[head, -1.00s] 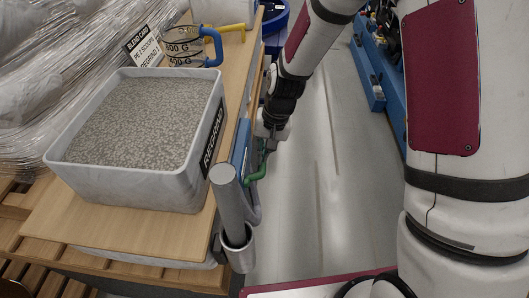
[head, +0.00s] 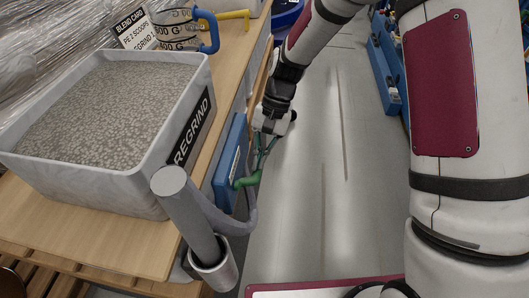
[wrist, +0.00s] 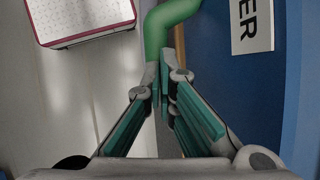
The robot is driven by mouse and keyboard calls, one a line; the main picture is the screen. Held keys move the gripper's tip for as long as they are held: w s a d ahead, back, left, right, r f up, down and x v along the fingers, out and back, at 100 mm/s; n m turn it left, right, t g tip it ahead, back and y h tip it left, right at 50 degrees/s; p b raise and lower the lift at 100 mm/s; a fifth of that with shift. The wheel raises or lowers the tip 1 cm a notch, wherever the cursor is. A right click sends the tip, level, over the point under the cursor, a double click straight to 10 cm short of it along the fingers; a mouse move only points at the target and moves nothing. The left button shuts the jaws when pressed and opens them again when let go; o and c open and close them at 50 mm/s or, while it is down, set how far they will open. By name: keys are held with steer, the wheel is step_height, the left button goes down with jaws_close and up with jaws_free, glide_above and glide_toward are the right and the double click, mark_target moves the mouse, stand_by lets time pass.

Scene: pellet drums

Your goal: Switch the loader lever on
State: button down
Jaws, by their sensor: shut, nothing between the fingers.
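The loader is a blue box (head: 231,165) on the side of the wooden bench, with a green lever (head: 244,182) at its front. In the wrist view the lever (wrist: 168,18) is a bent green bar just beyond my fingertips, beside the blue face (wrist: 235,85) with a white label ending in "ER". My gripper (head: 261,153) is close above the lever in the head view. In the wrist view my gripper (wrist: 165,80) has its teal-padded fingers together with nothing between them. Whether the fingertips touch the lever, I cannot tell.
A grey tub of pellets (head: 107,110) marked REGRIND stands on the wooden bench (head: 85,235). A grey pipe (head: 186,212) stands at the bench's near corner. The floor (head: 325,160) right of the bench is clear.

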mark_target(260, 172)
step_height(260, 172, down, 3)
steer(key=g+b, duration=0.2)
steer(key=b, duration=0.1)
steer(key=shift+w+r+g+y, duration=0.1)
steer(key=shift+w+g+y, duration=0.05)
steer(key=shift+g+y, duration=0.15)
steer(key=f+g+b, duration=0.1)
steer(key=b, duration=0.1)
steer(key=s+f+g+y+b, duration=0.1)
steer(key=g+b, duration=0.1)
steer(key=shift+a+f+m+g, duration=0.1)
steer(key=shift+f+m+g, duration=0.05)
steer(key=shift+m+g, duration=0.15)
steer(key=shift+s+a+f+m+g+y+b, duration=0.15)
steer(key=shift+s+f+g+y+b, duration=0.15)
steer(key=shift+s+f+g+b, duration=0.4)
steer(key=shift+s+a+f+m+g+y+b, duration=0.15)
steer(key=shift+s+f+g+y+b, duration=0.25)
steer(key=shift+g+b, duration=0.4)
steer(key=shift+s, duration=0.1)
steer(key=shift+d, duration=0.1)
